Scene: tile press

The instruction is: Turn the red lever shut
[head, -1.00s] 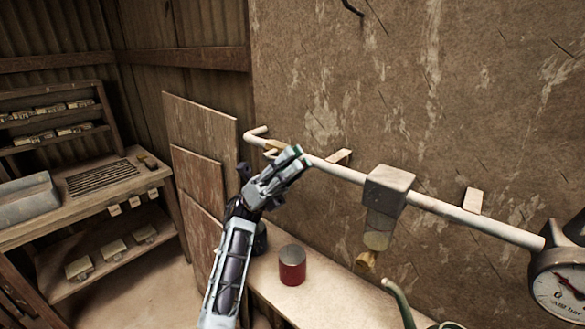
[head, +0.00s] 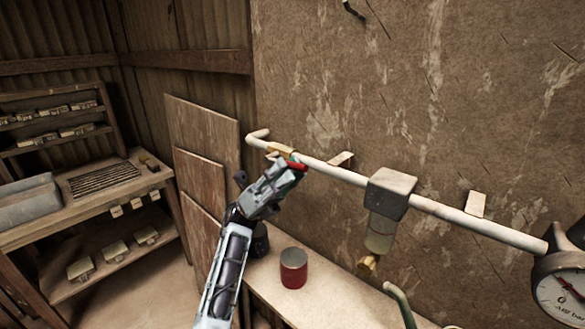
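The red lever (head: 297,165) shows as a short red strip at the pipe, just above the fingertips of my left gripper. A brass valve body (head: 279,149) sits on the pale pipe (head: 330,171) at the lever's left end. My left gripper (head: 289,172) is at the lever, its fingers close together and partly covering it. I cannot tell whether the fingers touch or grip the lever. My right gripper is not in view.
A grey box-shaped filter (head: 390,190) hangs on the pipe to the right, and a pressure gauge (head: 560,290) is at the far right. A red can (head: 293,268) and a dark can (head: 260,240) stand on the shelf below. A workbench (head: 60,215) is at left.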

